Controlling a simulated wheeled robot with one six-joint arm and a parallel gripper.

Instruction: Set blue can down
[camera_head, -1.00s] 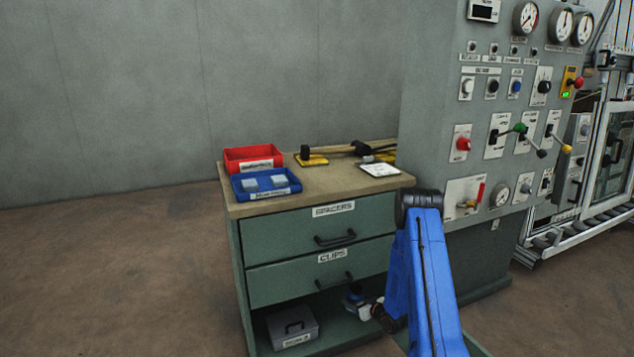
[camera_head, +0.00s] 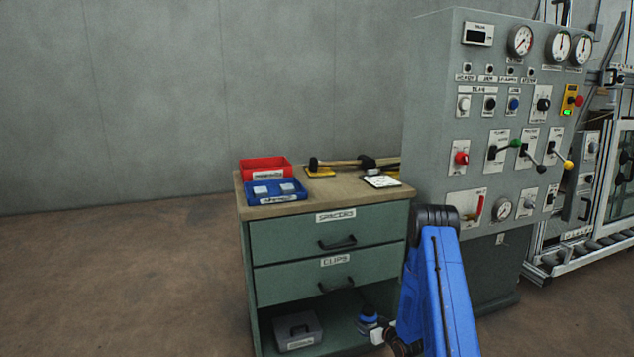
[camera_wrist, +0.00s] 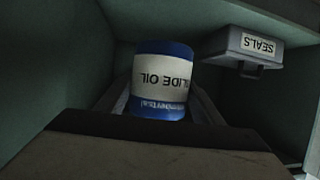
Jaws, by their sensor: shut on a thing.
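The blue can (camera_head: 367,322) is in the open lower compartment of the green cabinet, below the drawer marked CLIPS. In the wrist view the can (camera_wrist: 161,80) is blue with a white label reading SLIDE OIL, upside down in the picture. My gripper (camera_wrist: 160,110) is shut on it, a finger at each side. In the head view my gripper (camera_head: 378,335) reaches in from the right, mostly behind my blue arm. The can looks about upright, close above or on the shelf floor (camera_head: 338,335); I cannot tell whether it touches.
A grey box marked SEALS (camera_head: 298,331) stands on the same shelf, left of the can; it also shows in the wrist view (camera_wrist: 243,52). Shelf room lies between them. The cabinet top holds a red bin (camera_head: 265,168) and a blue bin (camera_head: 276,191). A control panel (camera_head: 480,130) stands right.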

